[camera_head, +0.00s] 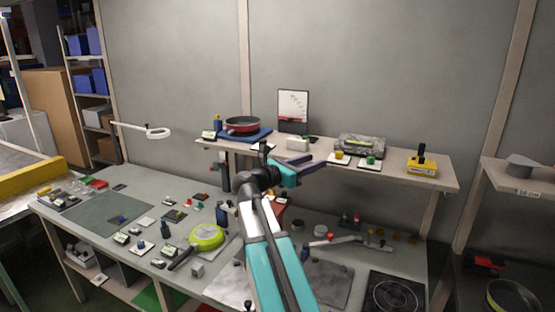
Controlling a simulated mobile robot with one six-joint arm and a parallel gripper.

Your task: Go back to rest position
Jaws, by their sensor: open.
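My arm reaches up from the bottom middle over the workbench (85,228). My gripper (318,163) is at its far end, pointing right in front of the raised shelf (430,187). Its jaws are open, and I see nothing between them. A red pan (242,124) stands on a blue base at the shelf's left end, apart from my gripper. A green pan (206,236) with a dark handle lies on the bench, left of my arm. The arm hides part of the bench middle.
The shelf holds a framed chart (293,107), a grey rocky block (359,145) and a yellow device (422,164). Small parts are scattered over the bench. A hotplate (395,294) is at the lower right. Air above the shelf is free.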

